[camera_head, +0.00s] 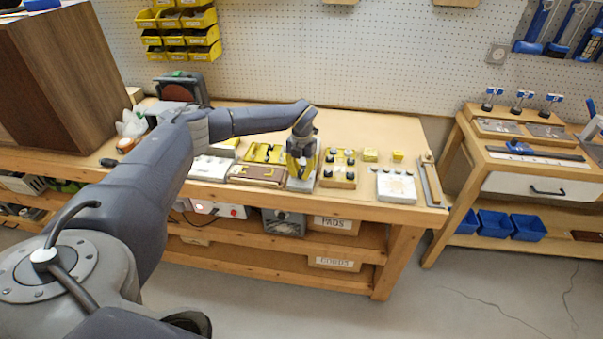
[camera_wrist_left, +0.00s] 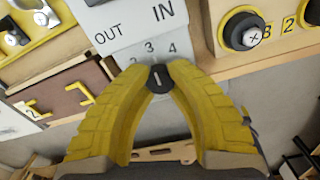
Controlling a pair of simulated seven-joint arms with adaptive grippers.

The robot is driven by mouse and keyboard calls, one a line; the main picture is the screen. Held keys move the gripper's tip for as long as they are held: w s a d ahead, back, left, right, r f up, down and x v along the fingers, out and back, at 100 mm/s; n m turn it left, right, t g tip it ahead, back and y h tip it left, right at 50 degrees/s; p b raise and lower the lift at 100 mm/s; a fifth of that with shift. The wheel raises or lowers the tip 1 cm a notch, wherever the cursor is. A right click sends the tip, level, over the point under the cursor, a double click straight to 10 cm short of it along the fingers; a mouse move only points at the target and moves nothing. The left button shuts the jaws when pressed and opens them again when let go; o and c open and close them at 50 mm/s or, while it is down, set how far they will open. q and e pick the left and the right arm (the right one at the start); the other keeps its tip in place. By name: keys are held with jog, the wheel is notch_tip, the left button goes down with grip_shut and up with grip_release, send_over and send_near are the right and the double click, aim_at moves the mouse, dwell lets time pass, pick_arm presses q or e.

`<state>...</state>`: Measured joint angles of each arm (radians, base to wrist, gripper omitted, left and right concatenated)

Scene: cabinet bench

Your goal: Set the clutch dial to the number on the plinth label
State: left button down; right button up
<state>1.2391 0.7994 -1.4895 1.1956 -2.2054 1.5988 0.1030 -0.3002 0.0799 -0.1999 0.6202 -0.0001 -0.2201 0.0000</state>
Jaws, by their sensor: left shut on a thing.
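The clutch dial (camera_wrist_left: 159,79) is a small dark round knob with a pale line on it, set in a light grey plinth (camera_wrist_left: 135,28). The plinth carries the words OUT and IN, and the numerals 2, 3 and 4 show around the dial. My left gripper (camera_wrist_left: 158,74) has its yellow fingers closed on either side of the dial. In the head view, my left gripper (camera_head: 300,168) points down at the grey plinth (camera_head: 300,184) on the bench and hides the dial. I cannot single out a plinth label with the number. My right gripper is out of view.
A wooden block with black knobs (camera_head: 339,167) stands close on the right, and a brown panel (camera_head: 257,175) on the left. A white panel (camera_head: 396,187) stands further right. A large brown cabinet (camera_head: 60,80) is at the far left.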

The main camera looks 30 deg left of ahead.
aim_at(301, 172)
pick_arm(q)
jog(key=shift+s+f+n, duration=0.1)
jog(key=shift+n, duration=0.2)
dwell(0.4)
jog(key=c, duration=1.4)
grip_release()
jog(key=shift+o, duration=0.2)
jog(key=shift+r, duration=0.2)
notch_tip(301, 172, up, 12)
jog(key=shift+f, duration=0.15)
